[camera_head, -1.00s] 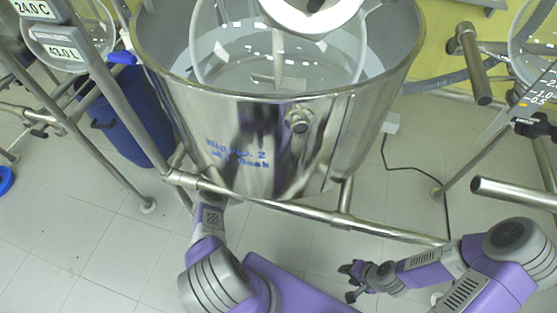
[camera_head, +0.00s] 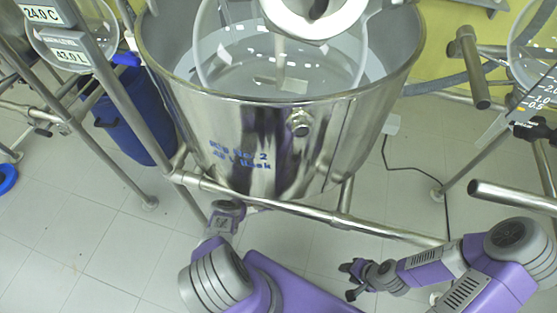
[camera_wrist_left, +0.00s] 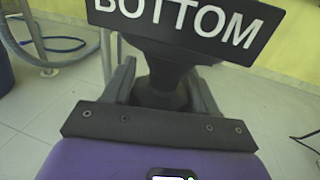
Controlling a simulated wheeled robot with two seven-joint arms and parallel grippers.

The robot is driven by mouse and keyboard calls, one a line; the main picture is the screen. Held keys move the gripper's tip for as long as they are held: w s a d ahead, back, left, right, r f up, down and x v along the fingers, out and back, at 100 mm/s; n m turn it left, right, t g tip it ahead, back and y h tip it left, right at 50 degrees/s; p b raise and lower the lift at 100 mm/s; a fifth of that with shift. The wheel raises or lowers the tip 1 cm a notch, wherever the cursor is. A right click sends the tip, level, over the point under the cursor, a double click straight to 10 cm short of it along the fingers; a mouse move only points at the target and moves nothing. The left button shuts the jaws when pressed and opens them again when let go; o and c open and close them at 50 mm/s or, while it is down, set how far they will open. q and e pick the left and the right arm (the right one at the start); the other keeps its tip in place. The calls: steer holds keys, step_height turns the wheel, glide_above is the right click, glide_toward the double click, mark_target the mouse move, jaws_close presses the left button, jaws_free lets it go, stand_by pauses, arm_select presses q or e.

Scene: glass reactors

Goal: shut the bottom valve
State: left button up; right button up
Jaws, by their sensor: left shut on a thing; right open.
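A black sign reading BOTTOM (camera_wrist_left: 180,22) fills the top of the left wrist view. Below it is the dark handle of the bottom valve (camera_wrist_left: 163,92). My left gripper (camera_wrist_left: 160,84) has a finger on each side of this handle and is shut on it. In the head view my left arm reaches under the steel vessel (camera_head: 225,118), which hides the gripper and the valve. My right gripper (camera_head: 352,280) is open and empty, low over the floor at the right. Whether the valve is open cannot be told.
A horizontal steel frame rail (camera_head: 310,212) runs in front of the vessel, close to my left wrist. A blue drum (camera_head: 135,115) stands at the left. A black cable (camera_head: 412,170) lies on the tiled floor (camera_head: 90,240) at the right. Free pipe ends jut in at the right.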

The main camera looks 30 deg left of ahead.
arm_select(q)
steer(key=shift+s+a+n+g+y+b, duration=0.1)
steer(key=shift+n+g+y+b, duration=0.2)
steer(key=shift+n+g+y, duration=0.7)
steer(key=shift+s+a+n+g+y+b, duration=0.1)
steer(key=shift+n+g+y+b, duration=0.15)
steer(key=shift+n+g+y, duration=0.75)
steer(key=shift+t+y, duration=0.3)
steer(key=shift+y, duration=0.1)
steer(key=o, duration=1)
steer(key=shift+c, duration=0.2)
steer(key=p+v, duration=0.1)
steer(key=v, duration=0.6)
steer(key=shift+s+d, duration=0.15)
steer(key=shift+d, duration=0.05)
steer(key=shift+r, duration=0.1)
steer(key=shift+c, duration=0.7)
